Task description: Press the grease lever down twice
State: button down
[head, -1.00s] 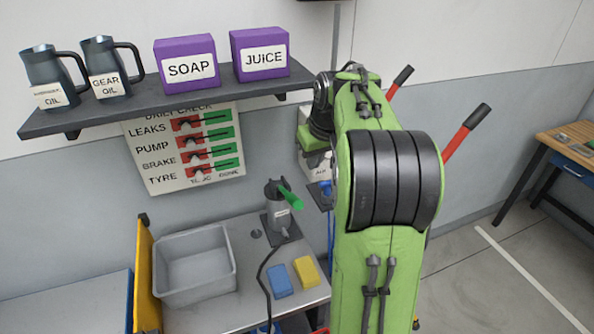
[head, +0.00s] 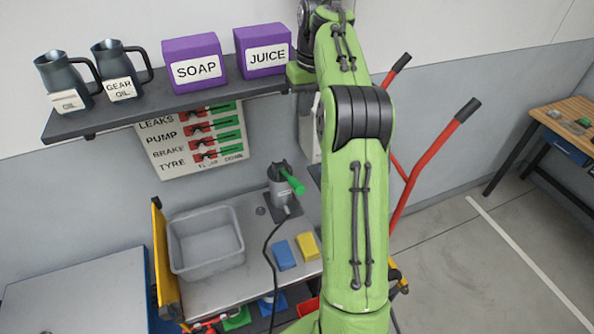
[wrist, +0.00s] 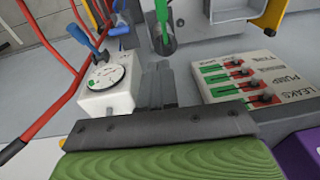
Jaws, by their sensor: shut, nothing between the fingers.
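The grease pump (head: 279,190) is a grey cylinder standing on the bench against the wall, with a black hose. Its green grease lever (head: 295,185) points out from the top and slants down to the right. In the wrist view the lever (wrist: 162,22) shows at the top middle, in front of the pump (wrist: 166,46). My gripper (wrist: 160,68) is shut and empty, its fingers pointing toward the pump with a gap between them and the lever. In the head view my arm hides most of the gripper.
A shelf (head: 120,118) with jugs and purple boxes overhangs a check board (head: 175,168). A grey bin (head: 205,265), blue sponge (head: 284,256) and yellow sponge (head: 307,247) are on the bench. A white dial box (wrist: 108,88) with a blue handle is beside my fingers.

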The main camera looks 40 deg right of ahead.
jog(key=b, duration=0.3)
send_over(296, 179)
jog(key=d, duration=0.1)
notch_tip(296, 179, down, 17)
jog(key=f, duration=0.4)
jog(key=shift+s+a, duration=0.15)
jog(key=shift+a, duration=0.25)
jog(key=shift+s+a+f+b, duration=0.15)
jog(key=shift+s+f+b, duration=0.05)
jog(key=shift+f+b, duration=0.1)
